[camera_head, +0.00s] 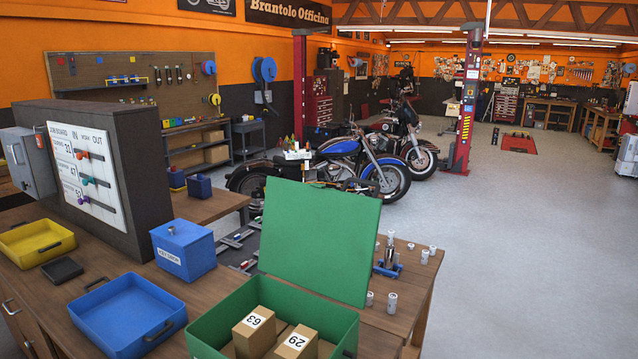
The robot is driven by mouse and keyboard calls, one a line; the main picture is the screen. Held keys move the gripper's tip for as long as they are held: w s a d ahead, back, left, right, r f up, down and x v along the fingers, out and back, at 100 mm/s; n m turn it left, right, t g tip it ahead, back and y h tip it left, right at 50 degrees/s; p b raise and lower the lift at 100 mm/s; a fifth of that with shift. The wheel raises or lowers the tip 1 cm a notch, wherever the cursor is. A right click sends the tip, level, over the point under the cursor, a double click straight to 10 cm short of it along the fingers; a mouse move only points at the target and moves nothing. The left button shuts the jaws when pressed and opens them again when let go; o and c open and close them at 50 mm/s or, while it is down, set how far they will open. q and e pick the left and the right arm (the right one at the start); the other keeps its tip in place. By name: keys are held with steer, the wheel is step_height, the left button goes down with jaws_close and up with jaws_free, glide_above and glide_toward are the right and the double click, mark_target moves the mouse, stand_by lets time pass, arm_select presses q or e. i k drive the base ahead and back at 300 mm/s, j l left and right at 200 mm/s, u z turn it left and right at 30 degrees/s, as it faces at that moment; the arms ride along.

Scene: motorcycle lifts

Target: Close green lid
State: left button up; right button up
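The green lid (318,236) stands open, raised up and leaning slightly back from the rear edge of the green box (334,322). The box is at the bottom middle, on the wooden workbench. Inside it are cardboard blocks, one labelled 63 (254,333) and one labelled 29 (297,343). The front of the box is cut off by the picture's lower edge. Neither of my grippers shows in the head view.
A blue tray (127,314), a yellow tray (36,243) and a closed blue key drop box (183,250) stand left of the green box. Metal cylinders (392,302) and a blue holder stand to its right. A board cabinet (112,175) rises at the left.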

mark_target(315, 237)
steer(key=i+l+u, duration=0.15)
steer(key=l, duration=0.2)
steer(key=i+l+u, duration=0.15)
steer(key=i+l, duration=0.15)
steer(key=i+l+u, duration=0.2)
steer(key=l, duration=0.3)
